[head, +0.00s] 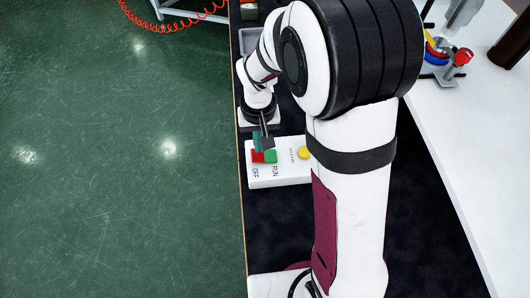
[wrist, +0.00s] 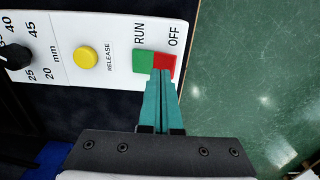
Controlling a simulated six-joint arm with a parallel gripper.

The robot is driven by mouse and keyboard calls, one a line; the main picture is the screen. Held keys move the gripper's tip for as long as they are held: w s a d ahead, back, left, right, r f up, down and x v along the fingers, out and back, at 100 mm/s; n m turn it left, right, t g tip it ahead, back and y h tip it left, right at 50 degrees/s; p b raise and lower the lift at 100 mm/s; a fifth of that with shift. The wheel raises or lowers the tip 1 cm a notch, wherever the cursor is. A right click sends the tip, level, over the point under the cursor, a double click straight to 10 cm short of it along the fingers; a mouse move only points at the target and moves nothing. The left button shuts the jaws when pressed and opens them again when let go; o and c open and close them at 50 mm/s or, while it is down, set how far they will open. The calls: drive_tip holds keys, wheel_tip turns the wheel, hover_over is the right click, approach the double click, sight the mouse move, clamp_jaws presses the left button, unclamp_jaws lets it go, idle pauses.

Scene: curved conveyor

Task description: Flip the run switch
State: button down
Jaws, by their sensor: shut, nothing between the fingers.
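A white control panel (head: 292,175) lies under my arm and also shows in the wrist view (wrist: 110,30). Its run switch is a rocker with a green half (wrist: 143,61) beside the word RUN and a red half (wrist: 166,61) beside the word OFF. The switch also shows in the head view (head: 264,156). My gripper (wrist: 161,74) is shut and empty, with teal fingers together. In the wrist view its tips overlap the switch near the line between green and red, more over the red. I cannot tell whether they touch it, or which half is pressed.
A yellow RELEASE button (wrist: 86,57) sits close beside the switch. A black knob (wrist: 15,56) with a mm scale is farther left on the panel. Coloured parts on a grey stand (head: 440,55) are at the back right. Green floor (head: 120,180) is open at left.

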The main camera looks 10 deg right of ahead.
sight(260, 156)
drive_tip(key=shift+f, duration=1.45)
idle(0.5)
drive_tip(key=shift+r, duration=3.55)
drive_tip(key=s+d+r+m+y, duration=0.1)
drive_tip(key=s+r, duration=0.3)
drive_tip(key=s, duration=0.7)
drive_tip(key=s+d+r+m, duration=0.2)
drive_tip(key=s+r+m, duration=0.1)
drive_tip(key=s, duration=0.7)
drive_tip(key=shift+s+d+r+m+y, duration=0.2)
drive_tip(key=shift+s+r+m+y, duration=0.2)
drive_tip(key=shift+m, duration=0.4)
